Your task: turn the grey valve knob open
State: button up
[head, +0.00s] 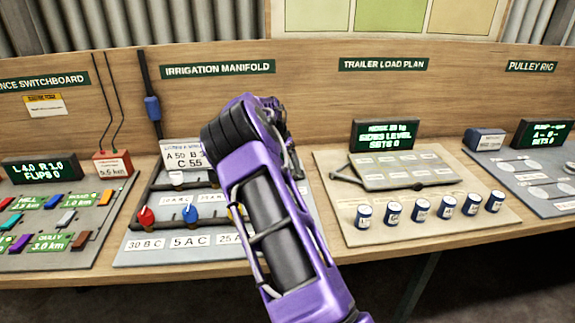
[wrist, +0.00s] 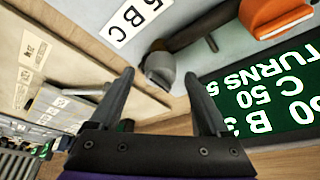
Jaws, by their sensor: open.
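The grey valve knob (wrist: 158,66) shows in the wrist view, between and just beyond the tips of my gripper (wrist: 159,76). A dark pipe runs from beside it to the upper right. My gripper's two dark fingers are apart, with nothing clamped between them. I cannot tell how much depth separates the fingertips from the knob. In the head view my purple arm covers the right part of the irrigation manifold board (head: 133,256), and the gripper and the grey knob are hidden behind it.
A red knob (head: 146,216), a blue knob (head: 190,211) and a white knob (head: 178,178) stand left of my arm. The trailer board (head: 340,238) is to the right.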

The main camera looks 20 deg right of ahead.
jog(key=shift+f, duration=0.15)
jog(key=shift+c, duration=0.2)
grip_shut()
